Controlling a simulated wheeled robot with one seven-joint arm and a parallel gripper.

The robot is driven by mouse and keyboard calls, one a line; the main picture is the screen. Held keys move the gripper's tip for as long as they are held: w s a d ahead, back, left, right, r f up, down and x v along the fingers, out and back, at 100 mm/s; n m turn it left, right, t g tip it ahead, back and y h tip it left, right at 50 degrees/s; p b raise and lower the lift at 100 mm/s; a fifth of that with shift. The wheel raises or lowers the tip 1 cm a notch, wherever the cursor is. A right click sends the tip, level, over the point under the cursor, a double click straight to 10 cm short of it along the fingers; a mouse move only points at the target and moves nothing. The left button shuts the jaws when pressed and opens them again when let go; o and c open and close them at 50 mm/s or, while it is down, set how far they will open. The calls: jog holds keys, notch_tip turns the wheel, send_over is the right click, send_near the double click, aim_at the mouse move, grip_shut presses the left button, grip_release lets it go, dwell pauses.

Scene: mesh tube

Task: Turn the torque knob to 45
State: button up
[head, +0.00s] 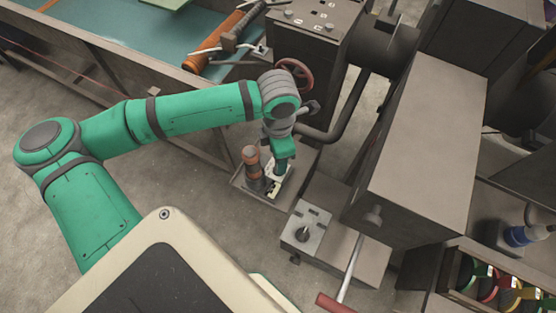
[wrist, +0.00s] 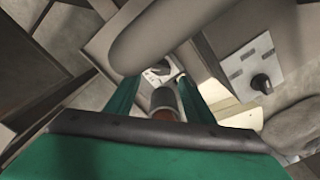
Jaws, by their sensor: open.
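A dark knob (wrist: 160,70) on a pale plate shows between my fingertips in the wrist view; I cannot tell if they touch it. In the head view my gripper (head: 279,176) points down over a small pale panel (head: 270,188), and my arm partly hides what lies there. In the wrist view my gripper (wrist: 158,84) has its two green fingers apart, with nothing visibly held. A second dark knob (wrist: 262,84) sits on a grey panel to the right. The head view shows a dial (head: 302,233) on a grey box. No label is readable, so I cannot tell which is the torque knob.
An orange-and-grey upright cylinder (head: 252,168) stands close left of my gripper. A dark bent pipe (head: 345,112) and a red handwheel (head: 295,73) are nearby. A large grey cabinet (head: 425,140) and a red-handled lever (head: 336,302) are on the right. Open floor lies left.

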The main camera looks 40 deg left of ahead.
notch_tip(320, 180, up, 6)
dwell(0.4)
jog(key=shift+s, duration=0.1)
jog(key=shift+c, duration=0.2)
